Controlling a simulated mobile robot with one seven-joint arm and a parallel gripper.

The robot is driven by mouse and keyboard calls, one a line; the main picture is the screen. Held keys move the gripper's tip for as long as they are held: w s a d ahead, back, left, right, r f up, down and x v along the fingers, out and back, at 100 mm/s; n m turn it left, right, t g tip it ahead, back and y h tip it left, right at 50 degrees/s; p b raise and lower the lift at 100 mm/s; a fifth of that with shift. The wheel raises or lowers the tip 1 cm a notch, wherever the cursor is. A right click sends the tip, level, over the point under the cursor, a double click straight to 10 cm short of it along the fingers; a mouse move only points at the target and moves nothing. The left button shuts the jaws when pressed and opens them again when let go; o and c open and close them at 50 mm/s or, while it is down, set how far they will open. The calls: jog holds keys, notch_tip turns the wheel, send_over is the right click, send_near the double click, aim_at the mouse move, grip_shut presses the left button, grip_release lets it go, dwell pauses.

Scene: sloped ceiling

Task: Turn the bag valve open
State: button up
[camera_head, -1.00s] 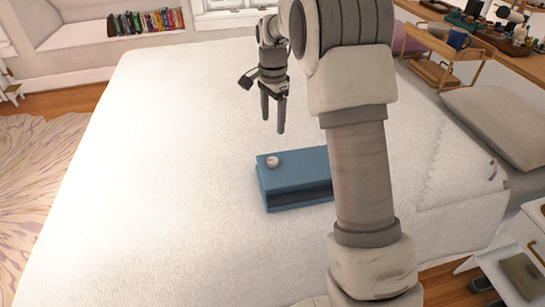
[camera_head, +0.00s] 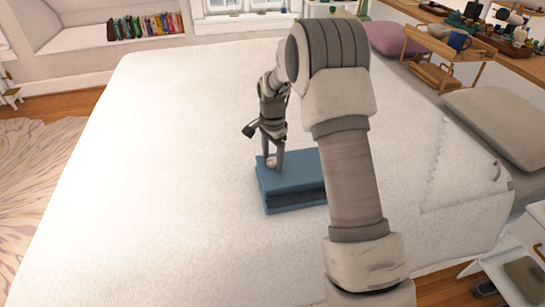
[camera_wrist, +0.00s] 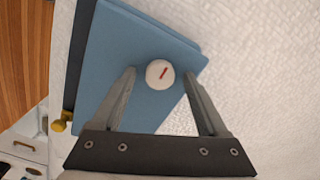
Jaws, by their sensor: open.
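The blue bag (camera_head: 295,182) lies flat on the white bed. Its valve is a round white knob (camera_wrist: 160,74) with a red line across its top, slanting in the wrist view. The knob is near one end of the bag's upper face, and it also shows in the head view (camera_head: 271,162), partly hidden by a finger. My gripper (camera_wrist: 159,80) is open, pointing down, with one finger on each side of the knob. In the wrist view a gap shows between each finger and the knob.
The white bedspread (camera_head: 160,170) around the bag is clear. A wooden tray stand (camera_head: 440,62) with cups and grey pillows (camera_head: 500,120) are at the right. A yellow fitting (camera_wrist: 60,126) shows at the bag's edge in the wrist view.

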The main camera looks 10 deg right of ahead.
grip_shut()
dwell(0.3)
jog(key=shift+n, duration=0.3)
jog(key=n+p, duration=0.1)
jog(key=n, duration=0.2)
jog(key=n+p, duration=0.1)
jog(key=n, duration=0.4)
jog(key=n+p, duration=0.1)
jog(key=n, duration=0.3)
jog(key=shift+n, duration=0.3)
jog(key=n+p, duration=0.1)
jog(key=n, duration=0.3)
jog(key=shift+n, duration=0.3)
